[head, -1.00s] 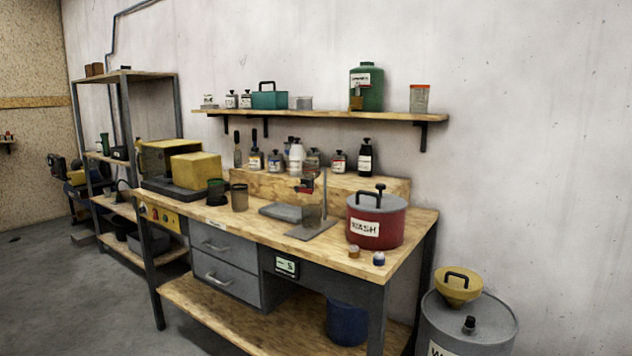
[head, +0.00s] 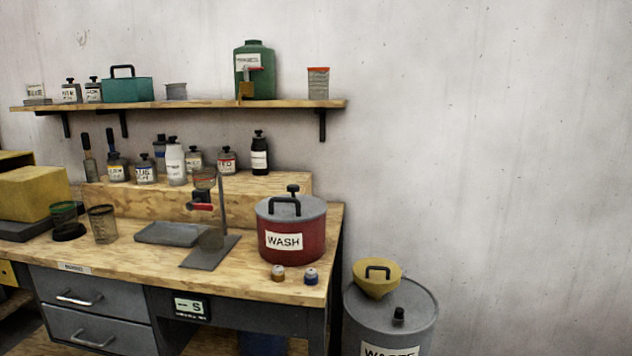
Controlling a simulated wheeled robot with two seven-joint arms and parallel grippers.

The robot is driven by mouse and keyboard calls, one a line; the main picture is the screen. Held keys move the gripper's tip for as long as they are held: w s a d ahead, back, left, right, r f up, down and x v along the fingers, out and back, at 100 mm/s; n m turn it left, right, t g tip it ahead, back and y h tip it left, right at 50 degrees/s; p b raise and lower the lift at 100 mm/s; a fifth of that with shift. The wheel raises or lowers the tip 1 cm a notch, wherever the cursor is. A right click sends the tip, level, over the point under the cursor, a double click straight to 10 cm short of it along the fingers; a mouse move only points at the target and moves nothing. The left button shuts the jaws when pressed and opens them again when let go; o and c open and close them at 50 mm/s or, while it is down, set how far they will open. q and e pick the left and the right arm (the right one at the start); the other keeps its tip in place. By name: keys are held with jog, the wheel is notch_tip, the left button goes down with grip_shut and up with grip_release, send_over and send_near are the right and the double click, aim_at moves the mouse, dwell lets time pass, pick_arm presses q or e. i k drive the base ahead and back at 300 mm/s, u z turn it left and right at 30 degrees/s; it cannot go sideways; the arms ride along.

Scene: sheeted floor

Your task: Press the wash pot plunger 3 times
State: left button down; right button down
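The wash pot (head: 310,239) is a red drum with a grey lid and a white "WASH" label. It stands upright on the right end of the wooden workbench (head: 130,258) in the head view. Its lid carries a black arched handle (head: 285,205) and, behind it, a black knob-topped plunger (head: 293,190) that stands up above the lid. Neither of my grippers is in the head view, so their state does not show.
Two small jars (head: 311,276) stand in front of the pot. A stand with a red clamp (head: 202,207) is to its left. A waste drum (head: 390,315) with a yellow funnel (head: 377,278) is on the floor at right. A shelf (head: 200,105) with containers hangs above.

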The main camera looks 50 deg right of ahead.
aim_at(292, 188)
jog(key=z, duration=0.45)
jog(key=i, duration=0.4)
jog(key=z, duration=0.4)
